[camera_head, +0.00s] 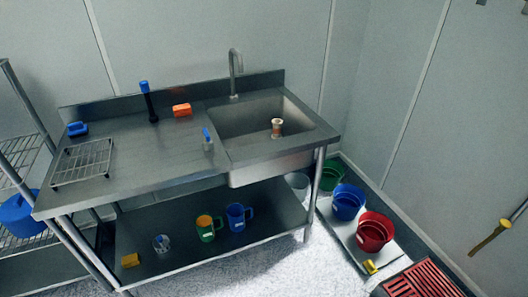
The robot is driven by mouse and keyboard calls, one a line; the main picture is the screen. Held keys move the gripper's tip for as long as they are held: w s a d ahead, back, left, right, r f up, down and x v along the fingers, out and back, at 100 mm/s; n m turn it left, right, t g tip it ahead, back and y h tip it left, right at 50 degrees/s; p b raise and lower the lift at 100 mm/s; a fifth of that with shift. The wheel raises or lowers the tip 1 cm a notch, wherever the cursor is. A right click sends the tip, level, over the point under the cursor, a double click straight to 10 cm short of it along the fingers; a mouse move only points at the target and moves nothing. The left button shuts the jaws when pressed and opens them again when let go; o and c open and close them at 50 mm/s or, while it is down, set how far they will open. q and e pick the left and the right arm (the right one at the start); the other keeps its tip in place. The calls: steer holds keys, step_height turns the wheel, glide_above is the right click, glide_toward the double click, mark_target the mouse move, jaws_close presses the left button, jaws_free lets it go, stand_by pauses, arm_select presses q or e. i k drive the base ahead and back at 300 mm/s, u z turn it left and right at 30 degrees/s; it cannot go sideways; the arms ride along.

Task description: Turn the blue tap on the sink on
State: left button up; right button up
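The steel sink (237,163) is set in the right end of a steel counter (130,178). A grey gooseneck spout (237,62) rises at its back edge. A small grey fitting with a blue lever (206,133) stands at the left edge of the basin; it looks like the blue tap, with the lever tilted up. I cannot tell whether water is running. A beige and brown object (277,127) stands in the basin. Neither of my grippers is in view.
On the counter are a wire rack (83,162), a blue-topped black brush (148,101), an orange block (181,110) and a blue brush (77,129). Jugs stand on the lower shelf. Buckets (371,234) and a red grate (424,280) are right of it. Floor in front is clear.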

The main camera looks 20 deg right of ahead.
mark_target(206, 133)
steer(key=u, duration=1.65)
steer(key=k, duration=0.1)
steer(key=z, duration=3)
steer(key=i, duration=1.25)
steer(key=u, duration=0.45)
steer(key=i, duration=1.05)
steer(key=u, duration=0.9)
